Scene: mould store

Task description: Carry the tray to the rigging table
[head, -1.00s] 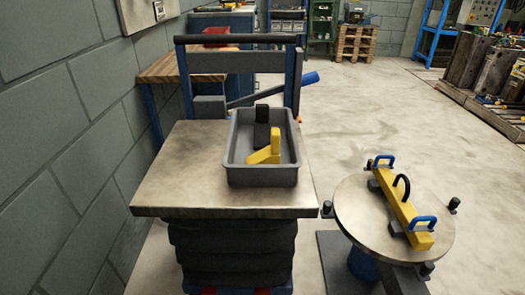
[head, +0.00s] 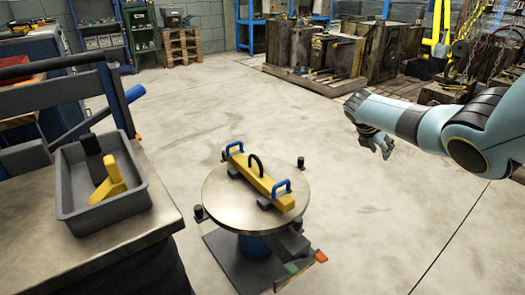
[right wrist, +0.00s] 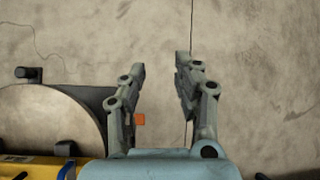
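The grey tray (head: 112,208) sits on the lift table's top (head: 160,216) at the left of the head view. A yellow part (head: 110,178) and a dark block (head: 90,147) are in it. My right gripper (head: 387,150) is out over the open floor at the right of the head view, well away from the tray. In the right wrist view its two fingers (right wrist: 160,75) stand apart with only floor between them. My left gripper is in no frame. I cannot tell which surface is the rigging table.
A round table (head: 225,205) with a yellow beam (head: 258,182) bearing blue handles stands right of the lift table. Wooden crates (head: 325,55) are at the back, and a pallet (head: 182,46) is at the back left. The floor (head: 360,215) between is clear.

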